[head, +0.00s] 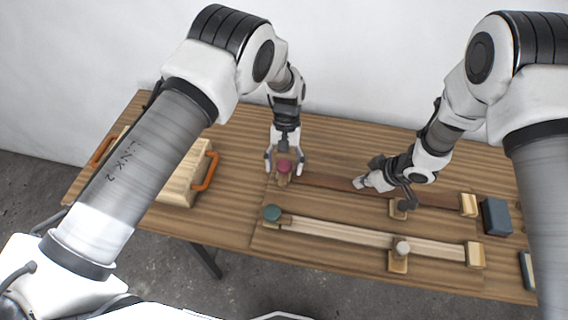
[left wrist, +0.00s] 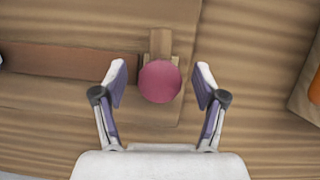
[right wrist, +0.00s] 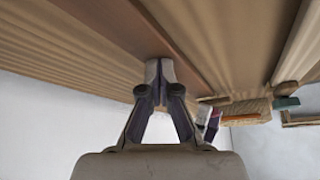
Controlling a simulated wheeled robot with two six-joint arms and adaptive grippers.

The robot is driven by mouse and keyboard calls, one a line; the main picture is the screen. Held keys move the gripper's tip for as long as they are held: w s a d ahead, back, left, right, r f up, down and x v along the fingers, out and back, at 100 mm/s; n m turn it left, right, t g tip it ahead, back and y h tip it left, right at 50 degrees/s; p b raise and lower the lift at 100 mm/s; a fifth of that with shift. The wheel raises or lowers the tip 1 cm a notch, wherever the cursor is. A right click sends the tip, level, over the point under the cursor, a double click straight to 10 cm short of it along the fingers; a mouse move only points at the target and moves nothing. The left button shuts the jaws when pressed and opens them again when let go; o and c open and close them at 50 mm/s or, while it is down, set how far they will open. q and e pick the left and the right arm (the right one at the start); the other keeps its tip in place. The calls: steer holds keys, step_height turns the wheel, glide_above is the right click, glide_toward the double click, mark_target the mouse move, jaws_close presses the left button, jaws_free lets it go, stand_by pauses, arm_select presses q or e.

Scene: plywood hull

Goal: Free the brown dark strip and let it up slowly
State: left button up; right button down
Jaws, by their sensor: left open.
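The brown dark strip (head: 330,182) lies along the board toward the back; its left part also shows in the left wrist view (left wrist: 70,58). At its left end is a wooden catch with a red knob (head: 284,166). My left gripper (head: 285,172) is open over this catch, with the red knob between its fingers, apart from both in the left wrist view (left wrist: 160,82). My right gripper (head: 362,184) has its fingertips together at the strip's middle; in the right wrist view (right wrist: 160,68) they appear against the strip. The strip's right end is at a pale block (head: 468,205).
A pale strip (head: 340,232) with a teal knob (head: 272,213) lies nearer the front, with a grey-knobbed post (head: 402,247) beside it. A wooden box with orange handles (head: 185,178) stands left. A dark blue block (head: 496,216) sits at right.

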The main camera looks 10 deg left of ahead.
mark_target(284, 164)
arm_select(q)
steer(key=shift+r, duration=3.5)
arm_select(e)
steer(key=shift+f, duration=0.1)
arm_select(q)
steer(key=shift+r, duration=0.15)
arm_select(e)
steer(key=shift+r, duration=0.2)
arm_select(q)
step_height(284, 164, up, 6)
steer(key=p, duration=0.6)
arm_select(e)
steer(key=shift+r, duration=2.9)
arm_select(q)
step_height(284, 164, up, 3)
steer(key=p, duration=0.3)
steer(key=shift+r+p, duration=0.15)
steer(key=shift+p, duration=0.2)
arm_select(e)
step_height(284, 164, up, 5)
steer(key=shift+f, duration=0.1)
